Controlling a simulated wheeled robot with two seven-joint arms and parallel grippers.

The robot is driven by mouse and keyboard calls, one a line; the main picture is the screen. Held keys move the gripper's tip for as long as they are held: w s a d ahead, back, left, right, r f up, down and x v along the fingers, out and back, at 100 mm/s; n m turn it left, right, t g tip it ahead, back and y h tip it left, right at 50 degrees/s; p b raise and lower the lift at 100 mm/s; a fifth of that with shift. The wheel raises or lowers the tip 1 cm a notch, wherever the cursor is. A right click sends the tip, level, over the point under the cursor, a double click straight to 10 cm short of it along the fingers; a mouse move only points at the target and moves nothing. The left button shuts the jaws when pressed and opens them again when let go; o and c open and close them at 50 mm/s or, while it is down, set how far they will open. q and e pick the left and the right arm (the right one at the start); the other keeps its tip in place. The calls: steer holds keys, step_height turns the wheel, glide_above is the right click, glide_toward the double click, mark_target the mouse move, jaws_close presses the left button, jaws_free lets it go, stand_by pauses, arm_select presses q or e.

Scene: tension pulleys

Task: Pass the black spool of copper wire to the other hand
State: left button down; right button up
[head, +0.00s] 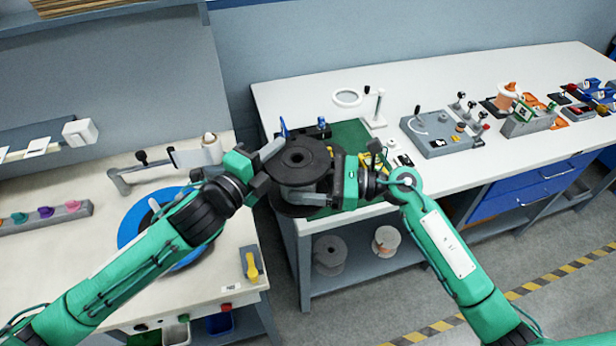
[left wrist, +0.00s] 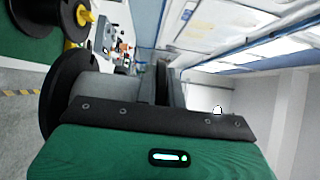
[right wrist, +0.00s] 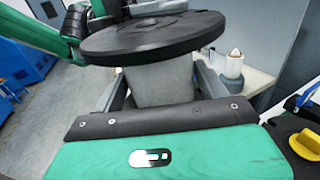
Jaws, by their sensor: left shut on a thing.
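The black spool (head: 301,156) is held up in the air between my two grippers, in front of the gap between the benches. Its core looks grey in both wrist views; no copper colour shows. My left gripper (head: 268,160) is shut on the spool from the left side; the spool's flange (left wrist: 62,88) and core also show in the left wrist view. My right gripper (head: 318,182) is at the spool from the right, under the top flange (right wrist: 155,37). Its fingers stand on both sides of the core, with what look like narrow gaps. The core's far side is hidden.
A green mat (head: 350,136) lies on the right bench behind the spool. A grey control box (head: 437,132) stands further right. A blue disc (head: 135,226) lies on the left bench. Two more spools stand on the lower shelf, one dark (head: 330,254).

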arm_select(q)
steer(key=shift+r, duration=0.1)
arm_select(e)
steer(key=c, duration=1.1)
arm_select(q)
steer(key=c, duration=1.4)
jaws_free()
steer(key=shift+c, duration=0.2)
arm_select(e)
steer(key=shift+r, duration=0.1)
steer(key=shift+c, duration=0.4)
arm_select(q)
steer(key=shift+a, duration=0.1)
